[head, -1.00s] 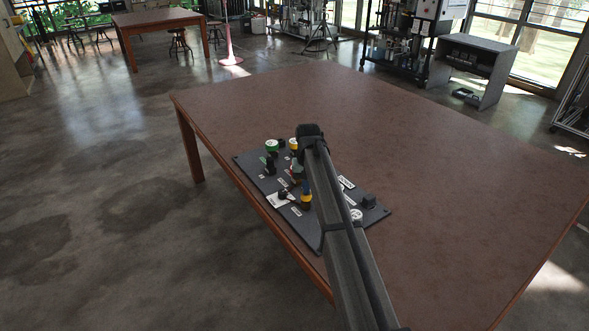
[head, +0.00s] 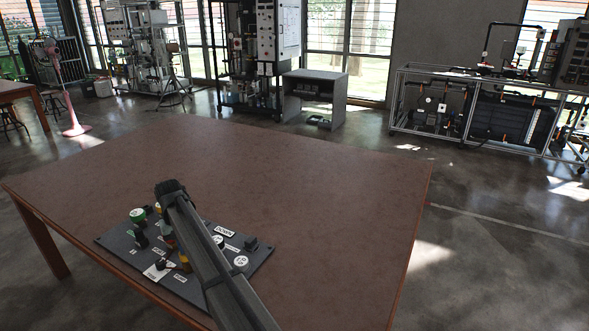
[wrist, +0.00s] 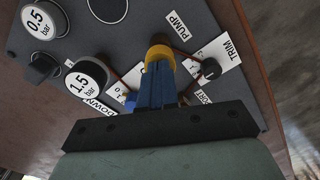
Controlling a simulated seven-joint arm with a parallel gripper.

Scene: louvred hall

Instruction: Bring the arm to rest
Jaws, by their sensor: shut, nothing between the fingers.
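My gripper (wrist: 157,88) shows in the wrist view with its blue fingers together and nothing between them. Its tips point at a yellow-topped part (wrist: 159,53) on a dark control panel (wrist: 135,38); I cannot tell whether they touch it. In the head view my arm (head: 205,240) reaches up from the bottom edge across the panel (head: 117,241), which lies on a brown table (head: 290,175). The arm covers part of the panel, and the fingers cannot be made out there.
The table's far and right areas are bare. A grey cabinet (head: 314,98) stands on the floor beyond.

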